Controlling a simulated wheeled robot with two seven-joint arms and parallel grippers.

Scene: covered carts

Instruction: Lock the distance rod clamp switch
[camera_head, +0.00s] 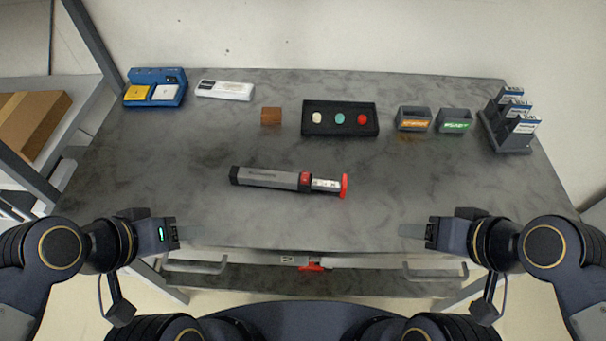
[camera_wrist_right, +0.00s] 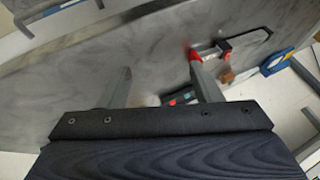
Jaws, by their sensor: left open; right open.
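The distance rod (camera_head: 275,179) lies near the middle of the grey table. It has a long grey body with a black left end, a red clamp part (camera_head: 305,180), a pale section with markings and a red disc at its right end. I cannot tell the state of its clamp switch. My left gripper (camera_head: 188,232) is open and empty at the front left edge, apart from the rod. My right gripper (camera_head: 412,231) is open and empty at the front right edge, also apart from the rod. Its fingers (camera_wrist_right: 165,86) show spread in the right wrist view.
Along the back of the grey table (camera_head: 200,215) stand a blue device (camera_head: 155,88), a white device (camera_head: 225,90), a brown block (camera_head: 271,116), a black button tray (camera_head: 340,131), two small bins (camera_head: 413,119) and a grey rack (camera_head: 508,137). The table around the rod is clear.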

